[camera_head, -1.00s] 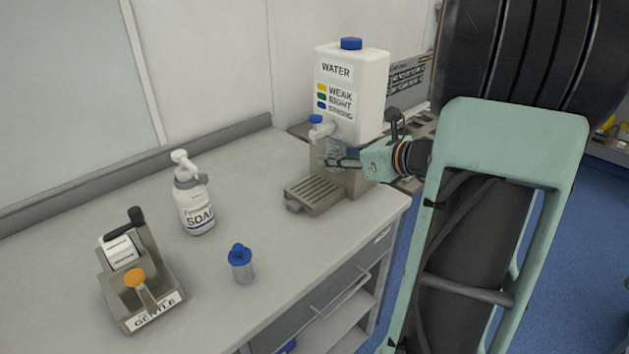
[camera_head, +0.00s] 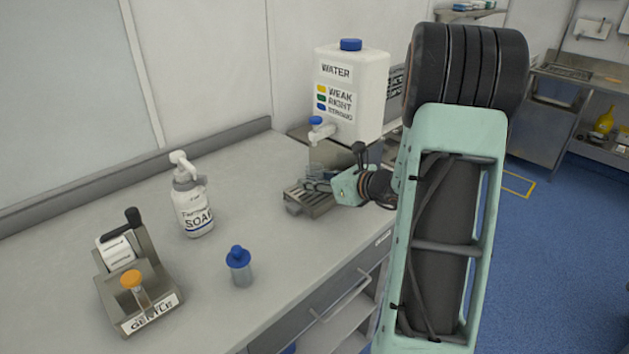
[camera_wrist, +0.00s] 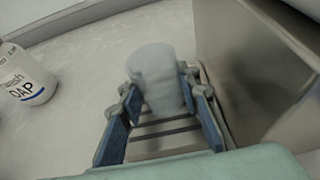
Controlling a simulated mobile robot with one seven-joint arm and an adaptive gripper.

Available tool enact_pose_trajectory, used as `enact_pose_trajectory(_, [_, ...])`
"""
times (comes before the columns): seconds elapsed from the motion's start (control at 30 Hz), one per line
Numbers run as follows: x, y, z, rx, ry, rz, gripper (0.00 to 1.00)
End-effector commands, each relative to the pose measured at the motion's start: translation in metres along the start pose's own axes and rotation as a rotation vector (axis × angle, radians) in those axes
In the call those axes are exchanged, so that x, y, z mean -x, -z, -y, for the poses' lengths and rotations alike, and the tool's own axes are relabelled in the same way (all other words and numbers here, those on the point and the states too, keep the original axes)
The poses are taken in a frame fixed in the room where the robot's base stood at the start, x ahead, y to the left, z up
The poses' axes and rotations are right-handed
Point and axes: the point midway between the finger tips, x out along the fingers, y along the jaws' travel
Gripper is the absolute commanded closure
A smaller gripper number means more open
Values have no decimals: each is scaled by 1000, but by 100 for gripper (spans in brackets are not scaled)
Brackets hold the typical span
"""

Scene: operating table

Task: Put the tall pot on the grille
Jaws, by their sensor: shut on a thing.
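The tall pot (camera_wrist: 155,68) is a clear, cup-like vessel between the blue-padded fingers of my gripper (camera_wrist: 160,92) in the wrist view. My gripper is shut on it. The grille (camera_head: 306,203) is the slatted metal tray at the foot of the water dispenser in the head view. Its slats (camera_wrist: 166,128) also show below and behind the pot in the wrist view. In the head view my gripper (camera_head: 316,180) is over the grille, and the pot is hard to make out. I cannot tell whether the pot's base touches the slats.
The white water dispenser (camera_head: 350,85) with a blue-capped tap (camera_head: 320,128) stands behind the grille. A soap bottle (camera_head: 193,203), a small blue-lidded pot (camera_head: 239,267) and a metal holder (camera_head: 137,292) with an orange-capped item stand to the left. The counter between is clear.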

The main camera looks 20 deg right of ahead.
Motion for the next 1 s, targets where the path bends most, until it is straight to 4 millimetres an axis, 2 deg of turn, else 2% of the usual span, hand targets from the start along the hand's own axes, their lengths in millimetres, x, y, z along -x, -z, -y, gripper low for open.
enact_pose_trajectory(0.23, [-2, 5, 0, 0, 0, 0, 94])
enact_pose_trajectory(0.27, [-1, 3, 0, 0, 0, 0, 66])
enact_pose_trajectory(0.4, [-1, 3, 0, 0, 0, 0, 52])
enact_pose_trajectory(0.77, [1, -1, 0, 0, 0, 0, 52])
enact_pose_trajectory(0.87, [13, -1, 1, 0, 3, 0, 52])
enact_pose_trajectory(1.0, [43, -2, 2, 1, 4, 1, 52])
